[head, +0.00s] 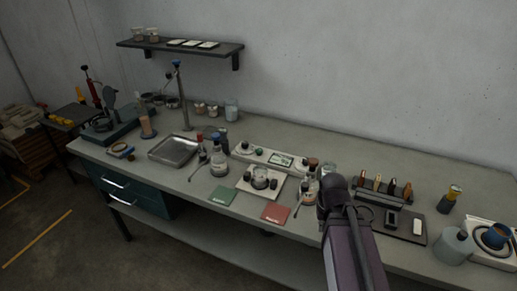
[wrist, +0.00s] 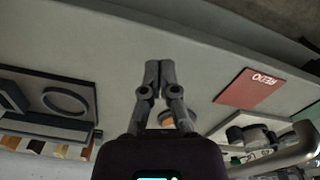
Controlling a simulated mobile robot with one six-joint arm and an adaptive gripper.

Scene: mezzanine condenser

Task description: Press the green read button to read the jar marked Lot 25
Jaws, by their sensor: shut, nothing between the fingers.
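A white instrument (head: 262,155) with a small greenish display sits near the middle of the bench; I cannot make out which of its small parts is the green read button. In front of it a small clear jar (head: 260,177) stands on a pale square unit (head: 247,187); its label is too small to read. My gripper (wrist: 153,75) is shut and empty, above the bench in the wrist view. In the head view my arm hides its fingertips, right of the pale unit. A round brown-topped item (wrist: 166,117) shows partly behind the fingers.
A green card (head: 222,196) and a red card (head: 276,213) lie at the front; the red one, marked REDO, also shows in the wrist view (wrist: 251,89). Bottles (head: 219,163), a steel tray (head: 174,150) and a tool rack (head: 378,190) crowd both sides.

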